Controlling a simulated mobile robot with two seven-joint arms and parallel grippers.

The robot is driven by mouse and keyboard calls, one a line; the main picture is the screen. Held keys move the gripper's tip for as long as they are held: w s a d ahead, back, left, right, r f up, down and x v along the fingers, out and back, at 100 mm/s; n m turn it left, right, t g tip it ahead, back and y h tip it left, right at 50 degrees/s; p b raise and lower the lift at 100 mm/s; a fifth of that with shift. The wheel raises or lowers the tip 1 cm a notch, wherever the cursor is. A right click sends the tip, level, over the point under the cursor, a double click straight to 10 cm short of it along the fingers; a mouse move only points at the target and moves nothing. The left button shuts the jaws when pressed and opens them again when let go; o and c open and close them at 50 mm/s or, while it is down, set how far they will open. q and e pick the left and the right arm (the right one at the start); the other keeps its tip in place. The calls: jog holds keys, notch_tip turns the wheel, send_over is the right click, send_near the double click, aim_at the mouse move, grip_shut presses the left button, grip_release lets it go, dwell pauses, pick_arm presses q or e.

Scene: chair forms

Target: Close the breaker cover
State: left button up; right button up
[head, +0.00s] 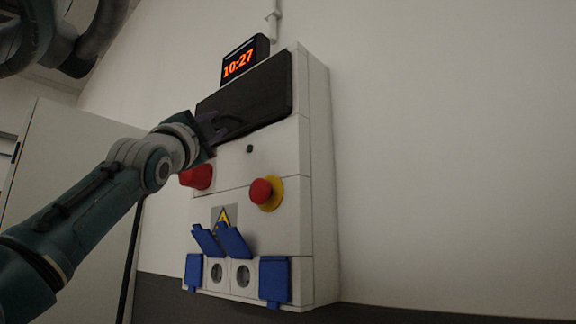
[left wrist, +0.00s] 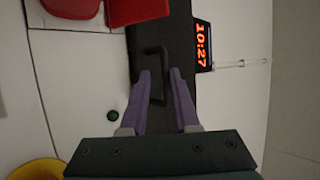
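The breaker cover (head: 262,92) is a dark panel across the top of the white wall box. It looks flat against the box, but I cannot tell for sure if it is fully closed. In the left wrist view the dark panel (left wrist: 160,25) runs down the middle, with a black handle (left wrist: 164,67) on it. My left gripper (head: 214,127) is at the cover's lower left. Its purple fingers (left wrist: 160,72) are apart, with the handle showing between them; I cannot tell if they touch it. My right gripper is not in view.
The white box (head: 290,150) carries a red knob (head: 197,177), a red button on yellow (head: 264,192), and sockets with blue flaps (head: 234,241). A clock (head: 240,62) sits on top. A pale cabinet (head: 65,150) stands at left. The wall at right is bare.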

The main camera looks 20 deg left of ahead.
pick_arm(q)
jog(key=shift+o, duration=0.3)
jog(key=shift+d+f, duration=0.1)
jog(key=shift+f, duration=0.15)
jog(key=shift+s+f+b, duration=0.15)
jog(key=shift+f+b, duration=0.05)
jog(key=shift+b, duration=0.2)
jog(key=a+b+v, duration=0.1)
jog(key=b+v, duration=0.4)
jog(key=v, duration=0.4)
jog(key=shift+s+d+r+b, duration=0.15)
jog(key=shift+s+d+b, duration=0.05)
jog(key=shift+d+b, duration=0.2)
